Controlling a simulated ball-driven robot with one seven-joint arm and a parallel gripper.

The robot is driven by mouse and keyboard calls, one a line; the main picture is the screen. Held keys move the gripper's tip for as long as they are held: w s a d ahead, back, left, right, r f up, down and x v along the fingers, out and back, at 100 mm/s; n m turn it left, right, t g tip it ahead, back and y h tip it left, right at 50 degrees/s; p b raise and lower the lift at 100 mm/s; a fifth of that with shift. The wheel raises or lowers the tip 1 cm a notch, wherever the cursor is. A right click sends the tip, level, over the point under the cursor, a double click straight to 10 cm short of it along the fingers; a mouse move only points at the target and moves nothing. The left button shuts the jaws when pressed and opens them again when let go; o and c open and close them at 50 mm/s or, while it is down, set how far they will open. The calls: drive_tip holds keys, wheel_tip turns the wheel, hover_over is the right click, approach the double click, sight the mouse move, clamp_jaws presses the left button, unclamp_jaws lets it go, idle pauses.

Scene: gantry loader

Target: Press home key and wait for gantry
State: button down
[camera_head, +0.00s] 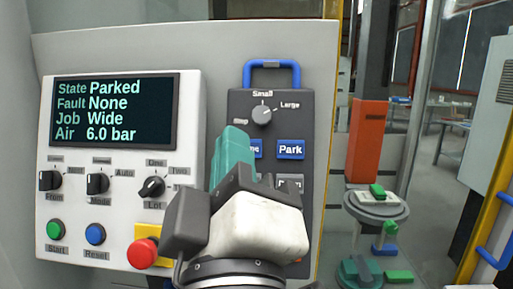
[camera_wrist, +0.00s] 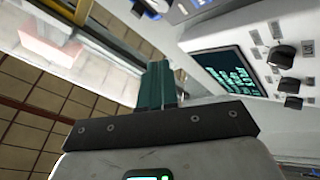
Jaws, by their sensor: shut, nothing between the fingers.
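The dark grey key panel (camera_head: 320,120) with a blue handle hangs on the cabinet front. Its blue home key (camera_head: 257,149) is mostly hidden behind my fingers; only the end of its label, "me", shows. The fingers also show in the wrist view (camera_wrist: 157,85). The screen (camera_head: 114,110) reads State Parked, Fault None, Job Wide, Air 6.0 bar. I cannot make out the gantry.
A Step/Small/Large knob (camera_head: 262,113) sits above the keys. A grey key (camera_head: 290,182) below Park is partly hidden by my gripper. A red stop button (camera_head: 142,253) is close left of my wrist. Right of the cabinet are round stands (camera_head: 376,205) with green pieces.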

drive_tip(key=w+f+b, duration=0.2)
drive_tip(key=w+f, duration=0.1)
drive_tip(key=w, duration=0.4)
drive_tip(key=shift+w+d+b, duration=0.15)
drive_tip(key=shift+w+b, duration=0.15)
drive_tip(key=shift+w, duration=0.1)
idle(1.8)
drive_tip(key=shift+w+f, duration=0.1)
drive_tip(key=shift+w, duration=0.3)
